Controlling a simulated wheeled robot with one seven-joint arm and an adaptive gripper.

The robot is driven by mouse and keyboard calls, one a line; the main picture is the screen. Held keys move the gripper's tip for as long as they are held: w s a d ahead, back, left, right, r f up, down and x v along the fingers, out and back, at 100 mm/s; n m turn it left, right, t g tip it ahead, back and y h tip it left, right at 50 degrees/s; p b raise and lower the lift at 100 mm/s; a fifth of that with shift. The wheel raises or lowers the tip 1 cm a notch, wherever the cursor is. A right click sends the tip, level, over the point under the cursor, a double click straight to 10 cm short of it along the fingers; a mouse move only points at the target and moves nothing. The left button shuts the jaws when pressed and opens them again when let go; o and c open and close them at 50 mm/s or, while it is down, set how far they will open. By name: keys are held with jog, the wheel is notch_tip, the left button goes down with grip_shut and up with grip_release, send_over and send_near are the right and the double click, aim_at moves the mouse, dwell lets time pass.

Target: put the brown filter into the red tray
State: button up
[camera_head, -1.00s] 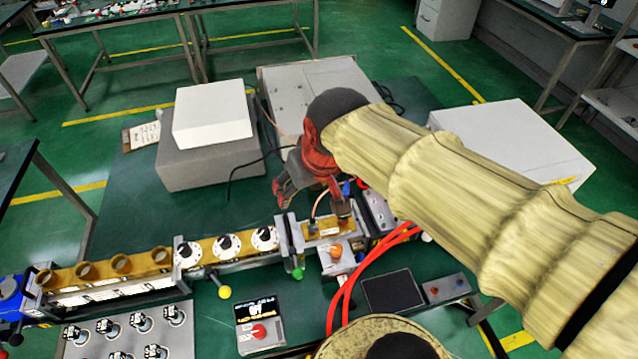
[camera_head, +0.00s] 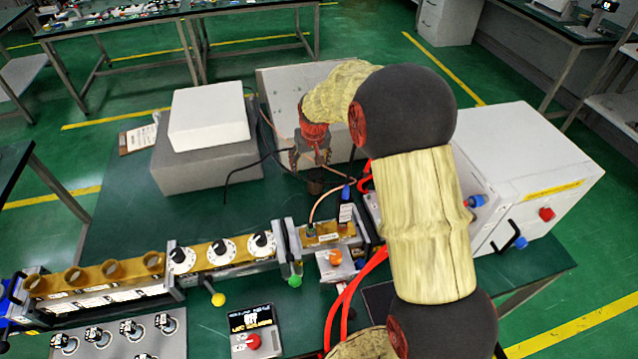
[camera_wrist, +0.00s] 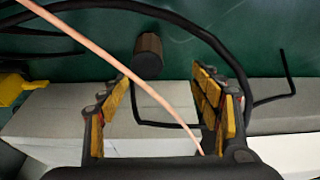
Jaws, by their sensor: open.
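A small dark brown cylinder, which looks like the brown filter (camera_head: 315,187), is on the green bench just under my gripper (camera_head: 312,155) in the head view. In the wrist view the brown filter (camera_wrist: 148,55) shows beyond the fingertips, a little left of the middle between them. My gripper (camera_wrist: 164,88) is open, with its yellow-padded fingers apart and nothing held. A pink cable crosses the gap between the fingers. I see no red tray in either view.
A grey box with a white box (camera_head: 208,118) on top stands left of my gripper. A row of modules (camera_head: 225,252) runs along the front. A white cabinet (camera_head: 545,165) stands right. Black cables and the pink cable (camera_head: 325,203) lie near the filter.

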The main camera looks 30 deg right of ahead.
aim_at(313, 173)
jog(key=f, duration=0.1)
jog(key=w+d+f, duration=0.1)
jog(key=f, duration=0.1)
jog(key=w+d+f, duration=0.1)
jog(key=f, duration=0.1)
jog(key=b+x, duration=0.1)
jog(key=x, duration=0.1)
jog(key=b+x, duration=0.1)
jog(key=x, duration=0.2)
jog(key=b+x, duration=0.1)
jog(key=x, duration=0.2)
jog(key=shift+s+d, duration=0.3)
jog(key=shift+c, duration=1.3)
jog(key=shift+r, duration=0.1)
jog(key=c, duration=1.1)
